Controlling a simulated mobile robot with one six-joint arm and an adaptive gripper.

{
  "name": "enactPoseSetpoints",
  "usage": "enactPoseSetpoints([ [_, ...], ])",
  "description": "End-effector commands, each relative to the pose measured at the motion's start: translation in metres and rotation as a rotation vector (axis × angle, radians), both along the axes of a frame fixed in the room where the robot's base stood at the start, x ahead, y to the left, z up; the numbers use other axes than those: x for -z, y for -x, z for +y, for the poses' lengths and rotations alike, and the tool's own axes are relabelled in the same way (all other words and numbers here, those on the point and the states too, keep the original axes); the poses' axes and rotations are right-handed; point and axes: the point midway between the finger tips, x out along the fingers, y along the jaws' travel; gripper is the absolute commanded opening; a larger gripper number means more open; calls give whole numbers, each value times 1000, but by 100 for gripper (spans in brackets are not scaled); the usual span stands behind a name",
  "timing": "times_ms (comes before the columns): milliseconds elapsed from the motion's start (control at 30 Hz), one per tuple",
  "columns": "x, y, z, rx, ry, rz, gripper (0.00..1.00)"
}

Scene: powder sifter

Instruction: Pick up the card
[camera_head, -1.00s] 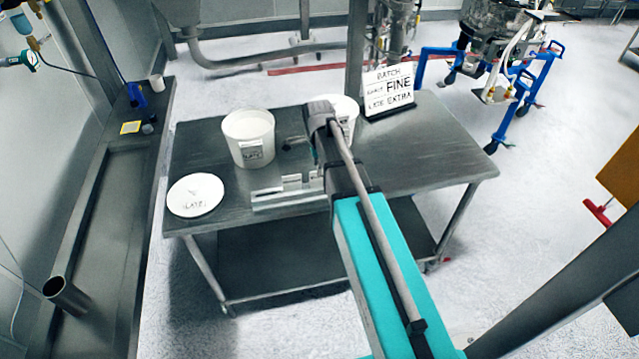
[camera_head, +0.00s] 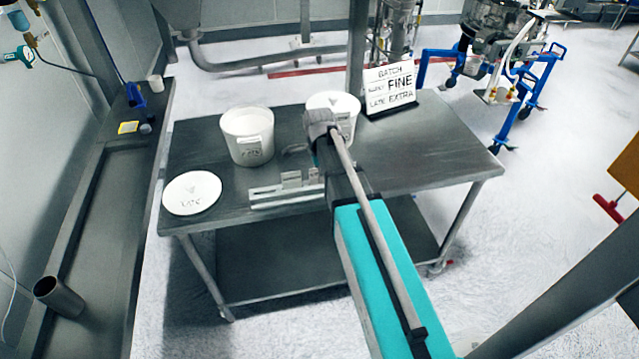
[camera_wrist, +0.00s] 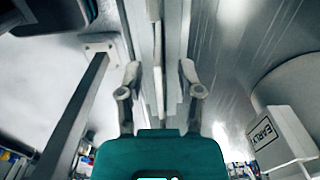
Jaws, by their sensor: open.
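Small pale cards (camera_head: 291,179) stand in a low metal rack (camera_head: 262,199) at the front edge of the steel table. In the wrist view a thin pale card (camera_wrist: 158,65) shows nearly edge-on, between the lines of my two fingers. The rack runs up the middle of that view. My gripper (camera_wrist: 158,85) is open, with one finger on each side of the card and rack. I cannot tell how far the fingertips are above them. In the head view my arm hides the gripper and the right end of the rack.
Two white buckets stand behind the rack, one on the left (camera_head: 247,138) and one partly behind my wrist (camera_head: 345,106). A label reading EARLY (camera_wrist: 268,130) is close at right in the wrist view. A white lid (camera_head: 192,193) lies left. A batch sign (camera_head: 390,88) stands behind.

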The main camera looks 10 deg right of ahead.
Motion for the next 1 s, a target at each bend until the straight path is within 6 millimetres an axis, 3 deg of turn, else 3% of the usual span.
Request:
enactPoseSetpoints([
  [200, 11, 0, 0, 1, 0, 0, 47],
  [800, 10, 0, -1, 1, 0, 0, 47],
  [1000, 10, 0, -1, 2, 0, 0, 12],
])
